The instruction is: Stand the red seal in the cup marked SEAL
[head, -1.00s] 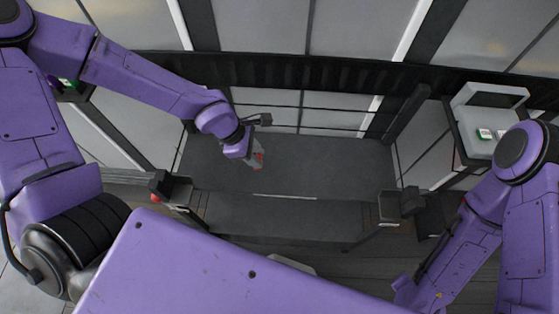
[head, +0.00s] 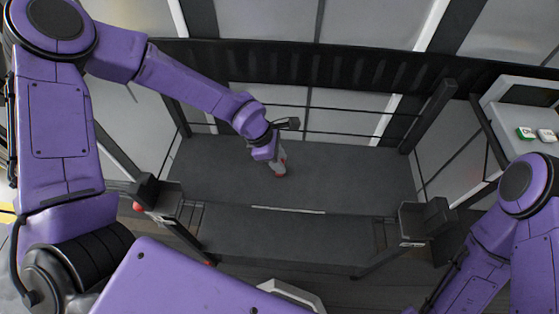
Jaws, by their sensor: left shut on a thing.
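The red seal (head: 281,174) shows as a small red bit at the tips of my left gripper (head: 279,166). My left gripper is shut on it and points down over the dark grey platform; I cannot tell how high above the surface it is. Most of the seal is hidden by the fingers. My right arm comes in at the lower right, but its gripper is out of the picture. I cannot make out a cup marked SEAL in this view.
The grey platform (head: 345,180) is mostly bare. Dark brackets stand at its front left (head: 158,200) and front right (head: 426,218). Black rails run along its back. A panel with a green button (head: 525,133) and a white button (head: 547,135) is at the right.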

